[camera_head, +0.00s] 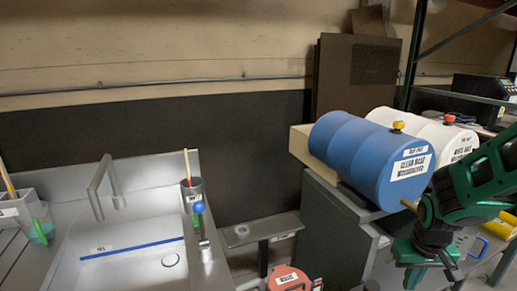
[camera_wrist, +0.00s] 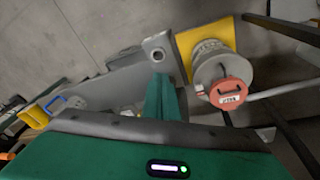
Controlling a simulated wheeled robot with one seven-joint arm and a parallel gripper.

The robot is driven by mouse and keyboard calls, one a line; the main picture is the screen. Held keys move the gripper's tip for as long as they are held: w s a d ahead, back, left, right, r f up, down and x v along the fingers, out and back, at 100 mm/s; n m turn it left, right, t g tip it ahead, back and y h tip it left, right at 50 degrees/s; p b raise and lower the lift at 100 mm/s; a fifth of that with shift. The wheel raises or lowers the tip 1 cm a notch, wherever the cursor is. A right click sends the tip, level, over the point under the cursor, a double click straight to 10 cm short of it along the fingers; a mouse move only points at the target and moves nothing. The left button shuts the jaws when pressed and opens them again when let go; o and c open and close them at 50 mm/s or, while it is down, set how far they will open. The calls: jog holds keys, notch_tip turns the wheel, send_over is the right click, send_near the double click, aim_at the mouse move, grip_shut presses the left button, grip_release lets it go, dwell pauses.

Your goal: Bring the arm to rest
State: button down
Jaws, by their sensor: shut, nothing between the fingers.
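My gripper (camera_wrist: 161,82) shows in the wrist view as two green fingers close together, pointing away from the camera. It is shut and empty. In the head view my green and black arm comes in from the right edge. It bends down at the lower right, in front of the blue drum (camera_head: 367,155) and its dark stand. I cannot make out the fingertips in that view.
A white drum (camera_head: 433,135) lies behind the blue one. A steel sink (camera_head: 130,255) with a tap is at left. A red labelled part (camera_head: 288,279) is at bottom centre; a red labelled lid (camera_wrist: 231,94) shows in the wrist view, near a yellow panel (camera_wrist: 187,48).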

jog(key=s+d+r+m+g, duration=0.1)
jog(key=s+r+m, duration=0.1)
jog(key=s+r, duration=0.3)
jog(key=s+d+r+m+y, duration=0.1)
jog(key=s+r, duration=0.4)
jog(key=s, duration=0.8)
jog(key=shift+r+m+g+y, duration=0.3)
jog(key=shift+r+m+g, duration=0.1)
jog(key=shift+m, duration=0.4)
jog(key=shift+w, duration=0.2)
jog(key=shift+w+f, duration=0.25)
jog(key=shift+w, duration=0.25)
